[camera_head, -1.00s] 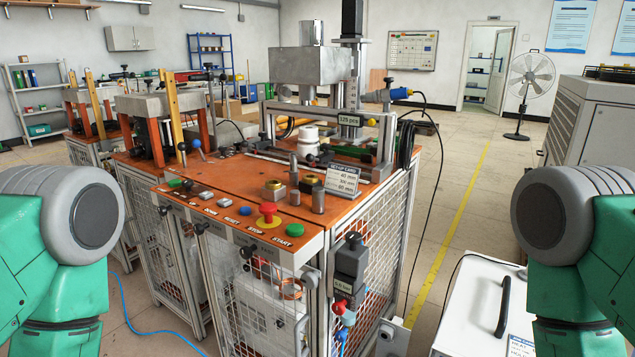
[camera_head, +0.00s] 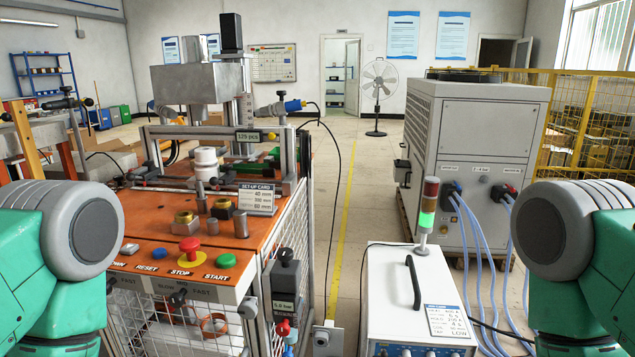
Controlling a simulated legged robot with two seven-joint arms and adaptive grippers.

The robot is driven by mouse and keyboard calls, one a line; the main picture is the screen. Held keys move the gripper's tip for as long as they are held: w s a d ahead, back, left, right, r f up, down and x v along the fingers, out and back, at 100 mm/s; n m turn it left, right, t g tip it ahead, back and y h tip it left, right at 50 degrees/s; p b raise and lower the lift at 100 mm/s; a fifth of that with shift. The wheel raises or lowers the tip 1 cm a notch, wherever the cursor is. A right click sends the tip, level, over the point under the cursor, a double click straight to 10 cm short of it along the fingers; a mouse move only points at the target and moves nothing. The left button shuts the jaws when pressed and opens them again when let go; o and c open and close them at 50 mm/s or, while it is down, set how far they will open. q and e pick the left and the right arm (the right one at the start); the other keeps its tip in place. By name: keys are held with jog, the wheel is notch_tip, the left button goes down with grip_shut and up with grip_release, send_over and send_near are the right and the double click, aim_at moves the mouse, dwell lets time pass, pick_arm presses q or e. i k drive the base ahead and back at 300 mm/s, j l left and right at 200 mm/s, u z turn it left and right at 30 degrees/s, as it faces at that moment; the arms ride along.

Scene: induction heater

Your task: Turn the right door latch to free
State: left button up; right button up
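The workstation (camera_head: 215,291) stands at left with an orange top and mesh sides. A mesh front panel (camera_head: 160,325) shows below, cut off by the bottom edge. Only my green and grey arm parts show at the lower left and lower right. Neither gripper is in view.
A white heater unit (camera_head: 390,300) with a black handle and a lit green signal tower (camera_head: 427,212) stands right of the workstation. Behind it is a grey chiller (camera_head: 475,150) with blue hoses. Clear floor with a yellow line (camera_head: 347,215) runs between.

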aim_at(247, 310)
jog(key=j, duration=0.55)
jog(key=k+j+z, duration=0.15)
jog(key=j, duration=0.4)
jog(key=k+j, duration=0.1)
jog(key=j, duration=0.45)
jog(key=j+z, duration=0.15)
jog(key=j, duration=0.4)
jog(key=k, duration=0.05)
